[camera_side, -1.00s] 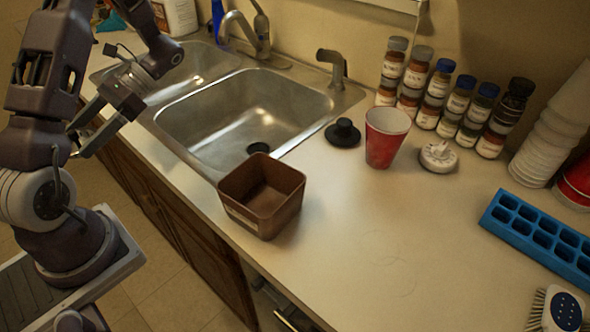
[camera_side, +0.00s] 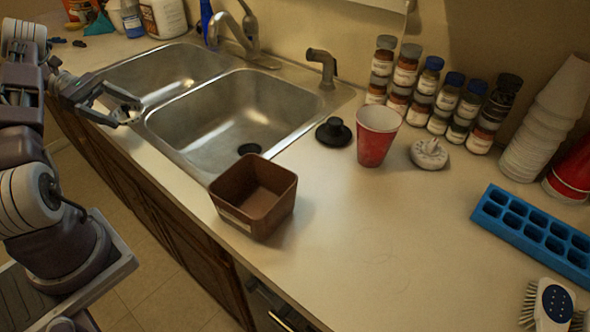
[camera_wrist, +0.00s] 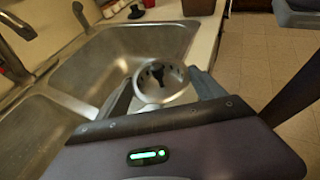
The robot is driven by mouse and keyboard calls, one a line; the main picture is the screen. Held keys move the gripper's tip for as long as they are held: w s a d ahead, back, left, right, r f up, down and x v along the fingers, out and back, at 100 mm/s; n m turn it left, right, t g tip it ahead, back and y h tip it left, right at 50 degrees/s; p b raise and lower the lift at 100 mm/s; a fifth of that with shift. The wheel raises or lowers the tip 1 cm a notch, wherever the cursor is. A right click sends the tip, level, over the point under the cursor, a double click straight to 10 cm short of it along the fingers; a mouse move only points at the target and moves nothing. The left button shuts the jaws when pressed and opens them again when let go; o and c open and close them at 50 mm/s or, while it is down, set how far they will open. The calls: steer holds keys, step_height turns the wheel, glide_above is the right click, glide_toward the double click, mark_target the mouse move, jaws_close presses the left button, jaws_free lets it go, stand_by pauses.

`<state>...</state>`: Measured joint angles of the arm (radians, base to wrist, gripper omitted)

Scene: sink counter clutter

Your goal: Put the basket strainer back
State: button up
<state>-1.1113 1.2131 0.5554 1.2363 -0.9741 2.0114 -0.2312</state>
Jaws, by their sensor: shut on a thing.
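My gripper (camera_side: 122,112) is shut on the basket strainer (camera_side: 130,108), at the front edge of the sink beside the left end of the right basin. In the wrist view the strainer (camera_wrist: 165,96) is a round metal cup with a dark centre post, between the two fingertips (camera_wrist: 162,88). The right sink basin (camera_side: 205,125) is empty, with a dark drain hole (camera_side: 250,149) near its right end. The drain lies to the right of my gripper and is apart from the strainer. The strainer's underside is hidden.
A brown square container (camera_side: 252,215) stands at the counter's front edge, right of the basin. A black stopper (camera_side: 334,132) and red cup (camera_side: 376,140) stand behind it. The faucet (camera_side: 240,30) rises behind the sink.

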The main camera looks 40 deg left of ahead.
steer(key=w+a+n+t, duration=0.1)
steer(key=w+a+n+t+y, duration=0.1)
steer(key=a, duration=0.1)
steer(key=shift+w+r, duration=0.3)
steer(key=shift+w+d+f, duration=0.2)
steer(key=shift+w+d, duration=0.15)
steer(key=shift+w, duration=0.15)
steer(key=shift+w+d+f, duration=0.15)
steer(key=shift+w+d, duration=0.15)
steer(key=shift+w, duration=0.15)
steer(key=w+d+f+m+g+h, duration=0.1)
steer(key=w+d+f+m, duration=0.15)
steer(key=w+d, duration=0.4)
step_height(320, 180, up, 7)
steer(key=m+g+h, duration=0.2)
steer(key=m+g, duration=0.3)
steer(key=g, duration=0.2)
glide_above(290, 167)
steer(key=shift+m+g, duration=0.25)
steer(key=shift+g, duration=0.05)
step_height(290, 167, down, 9)
steer(key=shift+f, duration=0.1)
